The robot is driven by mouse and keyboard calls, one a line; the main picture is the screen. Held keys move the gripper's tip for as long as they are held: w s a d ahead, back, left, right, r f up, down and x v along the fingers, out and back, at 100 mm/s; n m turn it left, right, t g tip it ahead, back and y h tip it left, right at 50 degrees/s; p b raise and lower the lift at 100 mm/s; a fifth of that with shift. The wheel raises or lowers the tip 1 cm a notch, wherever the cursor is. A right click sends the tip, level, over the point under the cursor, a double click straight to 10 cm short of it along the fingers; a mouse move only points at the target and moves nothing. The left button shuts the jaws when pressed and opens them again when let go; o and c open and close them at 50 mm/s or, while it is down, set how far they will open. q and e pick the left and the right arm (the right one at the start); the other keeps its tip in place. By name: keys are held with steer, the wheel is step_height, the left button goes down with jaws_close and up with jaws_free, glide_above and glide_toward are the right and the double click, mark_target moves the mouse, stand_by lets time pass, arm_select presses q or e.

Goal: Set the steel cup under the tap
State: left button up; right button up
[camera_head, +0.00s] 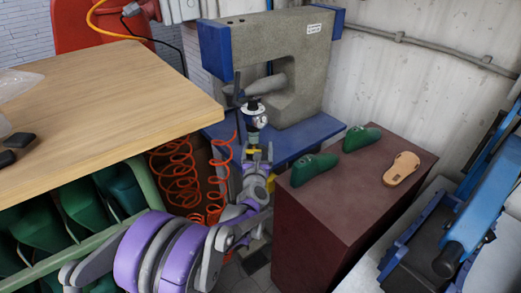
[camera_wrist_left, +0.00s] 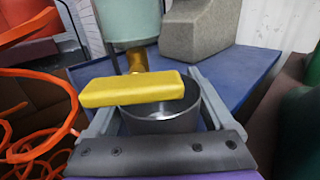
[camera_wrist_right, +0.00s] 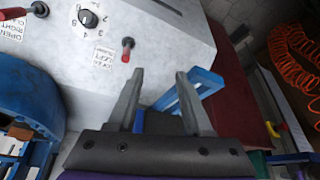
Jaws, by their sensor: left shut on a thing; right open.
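The steel cup (camera_wrist_left: 160,126) is between the fingers of my left gripper (camera_wrist_left: 155,92), which is shut on it. Its open rim faces up. A yellow bar (camera_wrist_left: 130,88) crosses above the cup's left side and hides part of the rim; I cannot tell what it joins. A brass-coloured tap (camera_wrist_left: 137,61) shows behind the bar, below a pale green vessel (camera_wrist_left: 128,22). The outlet is hidden, so its alignment with the cup is unclear. In the head view my left gripper (camera_head: 258,158) is before the grey press. My right gripper (camera_wrist_right: 159,75) is open and empty.
The grey press (camera_head: 290,60) stands on a blue base (camera_head: 312,135). Orange coiled hoses (camera_head: 178,175) hang left of my left arm. A wooden table (camera_head: 110,95) and a maroon cabinet (camera_head: 320,215) flank it. A pale panel with a dial (camera_wrist_right: 88,18) is near my right gripper.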

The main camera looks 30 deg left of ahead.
arm_select(q)
steer(key=shift+s+a+r, duration=0.1)
steer(key=shift+s+a, duration=0.05)
steer(key=shift+a, duration=0.45)
steer(key=o, duration=1.1)
steer(key=shift+s+d+f, duration=0.2)
steer(key=shift+s+f, duration=0.05)
steer(key=shift+s, duration=0.15)
steer(key=shift+s+d, duration=0.2)
steer(key=shift+s, duration=0.25)
steer(key=shift+s+a+r, duration=0.15)
steer(key=shift+s, duration=0.75)
steer(key=shift+s+d, duration=0.2)
steer(key=shift+d, duration=0.35)
steer(key=shift+v, duration=3.35)
arm_select(e)
steer(key=shift+a, duration=0.25)
